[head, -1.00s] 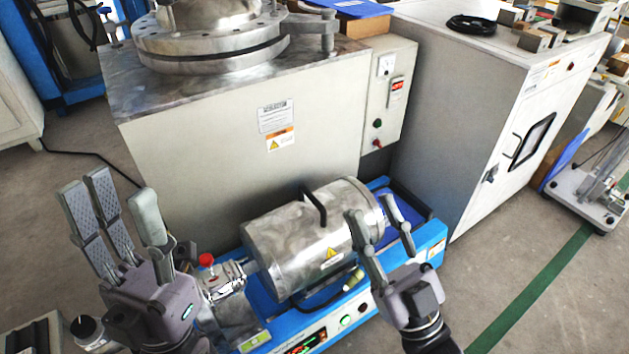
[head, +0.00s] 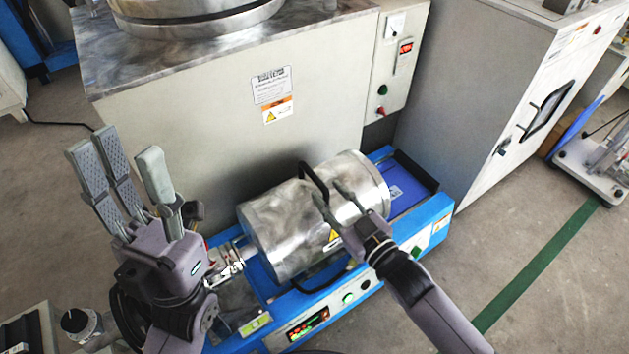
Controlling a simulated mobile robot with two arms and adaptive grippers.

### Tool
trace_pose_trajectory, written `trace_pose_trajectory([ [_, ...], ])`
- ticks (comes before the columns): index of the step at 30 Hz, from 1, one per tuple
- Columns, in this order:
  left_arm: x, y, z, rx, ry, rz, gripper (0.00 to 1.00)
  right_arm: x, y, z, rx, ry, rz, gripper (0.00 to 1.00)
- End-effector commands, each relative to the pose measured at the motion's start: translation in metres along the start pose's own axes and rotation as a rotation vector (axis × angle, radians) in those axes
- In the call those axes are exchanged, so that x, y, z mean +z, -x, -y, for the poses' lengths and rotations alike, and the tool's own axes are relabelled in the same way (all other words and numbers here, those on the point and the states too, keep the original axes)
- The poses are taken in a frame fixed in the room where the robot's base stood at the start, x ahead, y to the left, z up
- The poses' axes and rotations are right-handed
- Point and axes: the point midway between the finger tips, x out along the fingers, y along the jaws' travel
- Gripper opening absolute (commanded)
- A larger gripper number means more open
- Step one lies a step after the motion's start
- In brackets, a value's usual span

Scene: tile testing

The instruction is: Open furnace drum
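The furnace drum (head: 285,225) is a shiny metal cylinder lying on its side on a blue machine base (head: 428,212). It looks closed, and a black handle (head: 313,179) arches over its upper side. My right gripper (head: 333,196) is over the drum's front side, just right of the handle's lower end. Its fingers are apart with nothing visible between them; whether one touches the handle or drum cannot be told. My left gripper (head: 122,165) is open and empty, fingers pointing up, left of the drum.
A large grey furnace cabinet (head: 205,140) stands close behind the drum. A white cabinet (head: 480,110) is at the right. The base's front panel has buttons and a lit display (head: 308,325). Open floor with a green line (head: 545,262) lies at the right.

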Motion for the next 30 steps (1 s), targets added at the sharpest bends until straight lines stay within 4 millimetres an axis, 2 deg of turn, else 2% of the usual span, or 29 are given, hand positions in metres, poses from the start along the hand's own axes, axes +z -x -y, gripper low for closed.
trace_pose_trajectory([
  [2, 0.003, 0.006, 0.000, 0.002, -0.001, -0.006, 0.40, 0.002, -0.018, 0.001, 0.000, 0.000, -0.005, 0.33],
  [6, 0.005, -0.005, 0.001, 0.015, -0.008, -0.048, 0.40, 0.001, -0.043, 0.001, 0.000, 0.001, -0.004, 0.33],
  [12, 0.006, -0.009, 0.000, 0.025, -0.010, -0.067, 0.40, 0.000, -0.062, 0.000, 0.000, 0.001, -0.002, 0.33],
  [23, 0.006, -0.011, 0.000, 0.028, -0.011, -0.070, 0.40, -0.001, -0.066, 0.000, 0.000, 0.000, -0.001, 0.32],
  [30, 0.006, -0.011, 0.000, 0.028, -0.010, -0.071, 0.40, -0.001, -0.066, 0.000, 0.000, 0.000, -0.001, 0.16],
])
